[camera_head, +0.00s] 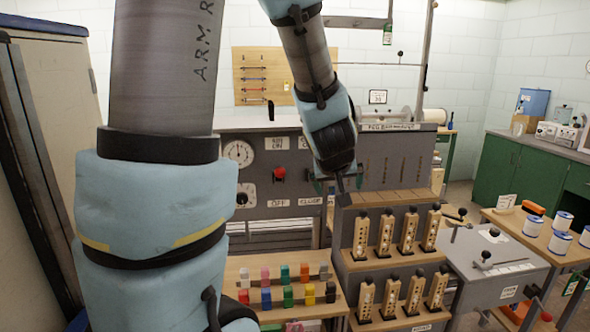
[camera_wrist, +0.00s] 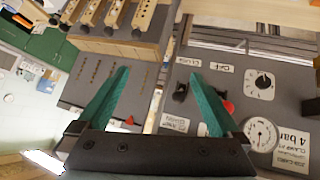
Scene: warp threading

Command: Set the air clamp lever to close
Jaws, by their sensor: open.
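The air clamp lever appears to be the small black handle (camera_wrist: 181,92) on the grey control panel, between a CLOSE label (camera_wrist: 189,62) and a label that seems to read OPEN (camera_wrist: 174,123). Its exact angle is hard to tell. My gripper (camera_wrist: 160,73) is open, its two green fingers spread in front of the panel. The handle shows between the fingers, close to the right one, and nothing is held. In the head view my gripper (camera_head: 340,186) is by the panel's right side; my wrist hides the lever there. The CLOSE label (camera_head: 310,201) shows just left of it.
A red knob (camera_head: 278,173) sits between AIR ON and OFF labels. A gauge (camera_head: 239,153) and dial (camera_head: 245,195) are further left. Wooden blocks stand on a stepped rack (camera_head: 375,265) below right. Colored blocks (camera_head: 285,297) sit lower in front.

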